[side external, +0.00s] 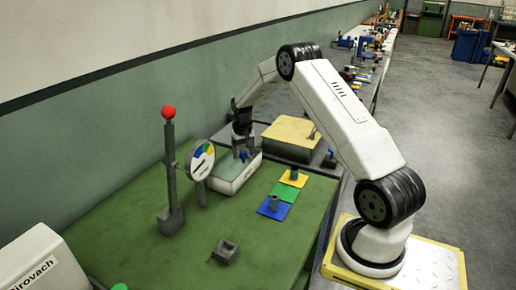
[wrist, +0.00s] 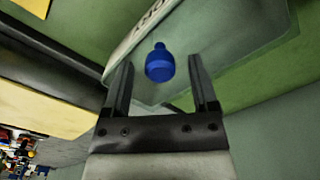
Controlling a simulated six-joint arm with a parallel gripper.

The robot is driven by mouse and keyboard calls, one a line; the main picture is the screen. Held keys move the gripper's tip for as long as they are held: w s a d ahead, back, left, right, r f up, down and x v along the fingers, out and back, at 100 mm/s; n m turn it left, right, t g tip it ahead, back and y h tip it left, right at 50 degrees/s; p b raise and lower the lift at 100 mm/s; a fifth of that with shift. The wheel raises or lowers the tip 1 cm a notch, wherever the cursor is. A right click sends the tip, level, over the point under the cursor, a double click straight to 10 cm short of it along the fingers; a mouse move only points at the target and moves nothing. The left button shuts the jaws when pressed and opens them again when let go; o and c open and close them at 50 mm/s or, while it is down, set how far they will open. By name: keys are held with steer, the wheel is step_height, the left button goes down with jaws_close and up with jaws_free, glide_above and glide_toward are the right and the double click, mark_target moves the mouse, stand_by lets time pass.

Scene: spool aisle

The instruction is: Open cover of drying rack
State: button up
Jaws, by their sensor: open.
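A low white box (side external: 232,178) with dark lettering on its front stands at the back of the green table. I take it for the drying rack, though the frames do not confirm this. Its pale grey-green, see-through-looking cover (wrist: 225,50) is down and carries a blue knob (wrist: 160,66). My gripper (side external: 241,152) is over the cover, pointing down. In the wrist view its two dark fingers are apart, one on each side of the knob, with visible gaps. I cannot tell whether the fingertips reach down around the knob. The box's inside is hidden.
A yellow-topped box (side external: 290,132) stands close behind the white box. A red-topped post (side external: 169,150) and a round dial gauge (side external: 201,160) stand to the left. Coloured mats (side external: 283,192) with small parts lie in front.

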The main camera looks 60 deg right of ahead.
jaws_close()
stand_by(1.4)
